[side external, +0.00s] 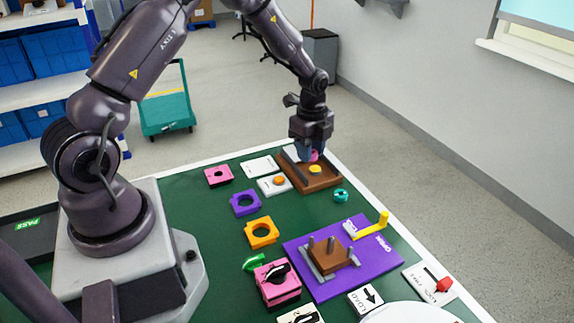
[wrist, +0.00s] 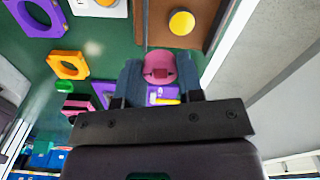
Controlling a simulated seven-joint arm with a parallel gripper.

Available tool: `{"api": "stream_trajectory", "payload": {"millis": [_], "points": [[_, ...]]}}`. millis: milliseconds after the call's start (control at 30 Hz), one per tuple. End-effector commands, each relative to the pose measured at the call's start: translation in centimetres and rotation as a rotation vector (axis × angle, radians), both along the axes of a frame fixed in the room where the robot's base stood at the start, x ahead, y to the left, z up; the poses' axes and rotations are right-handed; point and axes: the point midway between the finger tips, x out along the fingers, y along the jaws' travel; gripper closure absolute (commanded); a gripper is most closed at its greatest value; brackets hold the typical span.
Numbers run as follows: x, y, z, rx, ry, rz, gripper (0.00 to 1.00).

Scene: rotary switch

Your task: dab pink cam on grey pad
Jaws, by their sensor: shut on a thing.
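My gripper (side external: 313,150) is shut on the pink cam (side external: 314,156). In the wrist view the pink cam (wrist: 159,66) sits between the blue-grey fingertips (wrist: 160,82). In the side view the gripper is over the far part of a brown board (side external: 320,183), which carries a round yellow disc (side external: 315,169). The board also shows at the top of the wrist view (wrist: 159,30), with the yellow disc (wrist: 181,22). I cannot make out the grey pad clearly; the gripper hides part of the board. Whether the cam touches the board cannot be told.
A white plate with an orange button (side external: 278,181) and a plain white plate (side external: 260,166) lie left of the board. A teal ring (side external: 341,195) lies in front. A purple base with pegs (side external: 318,285), orange ring (side external: 262,243) and pink switch block (side external: 277,296) stand nearer.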

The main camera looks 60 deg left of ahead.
Motion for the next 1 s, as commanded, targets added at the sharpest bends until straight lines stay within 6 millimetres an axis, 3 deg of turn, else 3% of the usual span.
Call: {"api": "stream_trajectory", "payload": {"millis": [100, 267, 1000], "points": [[2.0, 1.2, 0.7, 0.011, -0.013, -0.013, 0.88], [2.7, 1.6, 1.7, 0.016, -0.005, -0.037, 0.88], [2.5, 1.5, -3.8, 0.014, 0.002, -0.046, 0.88]]}}
